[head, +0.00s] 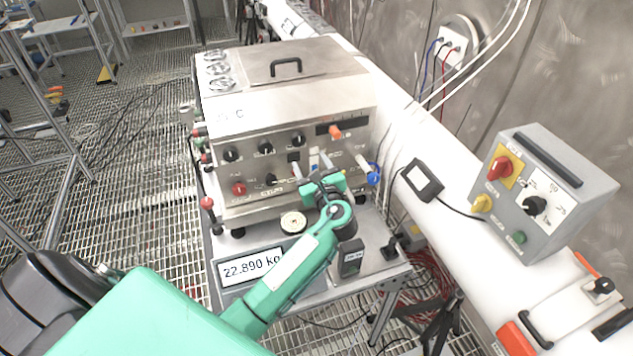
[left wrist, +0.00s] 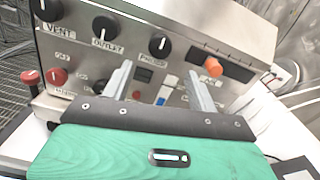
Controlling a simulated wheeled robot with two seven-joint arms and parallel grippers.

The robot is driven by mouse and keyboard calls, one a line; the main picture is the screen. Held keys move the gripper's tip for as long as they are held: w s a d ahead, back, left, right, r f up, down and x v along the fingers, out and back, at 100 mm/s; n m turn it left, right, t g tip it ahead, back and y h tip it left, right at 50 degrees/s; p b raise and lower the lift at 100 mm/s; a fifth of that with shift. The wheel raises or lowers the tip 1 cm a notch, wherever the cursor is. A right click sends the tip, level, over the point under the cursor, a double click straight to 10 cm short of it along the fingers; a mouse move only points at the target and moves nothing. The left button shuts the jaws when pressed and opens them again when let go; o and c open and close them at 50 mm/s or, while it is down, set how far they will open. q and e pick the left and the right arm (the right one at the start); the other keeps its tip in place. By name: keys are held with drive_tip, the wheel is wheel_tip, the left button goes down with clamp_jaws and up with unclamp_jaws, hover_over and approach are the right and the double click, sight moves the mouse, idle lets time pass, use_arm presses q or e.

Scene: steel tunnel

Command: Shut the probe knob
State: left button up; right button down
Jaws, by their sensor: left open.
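The probe knob (head: 298,139) is a round black knob with a white mark, the rightmost of a row on the steel box's front panel. In the left wrist view the probe knob (left wrist: 160,44) shows above a label reading PROBE, its white mark near upright. My left gripper (head: 311,165) is green with pale metal fingers and is in front of the panel, a little below the knob. In the left wrist view the fingers of my left gripper (left wrist: 158,76) stand apart with nothing between them; the knob shows beyond them, apparently untouched. My right gripper is not in view.
The steel box (head: 250,110) also carries the outlet knob (left wrist: 105,28), the vent knob (left wrist: 46,9), a red knob (head: 239,188) and an orange knob (head: 335,132). A scale display (head: 250,267) sits below. A grey switch box (head: 545,190) stands right on a white pipe.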

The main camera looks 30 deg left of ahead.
use_arm(q)
drive_tip(key=shift+b+v, duration=0.55)
drive_tip(key=shift+v, duration=1.7)
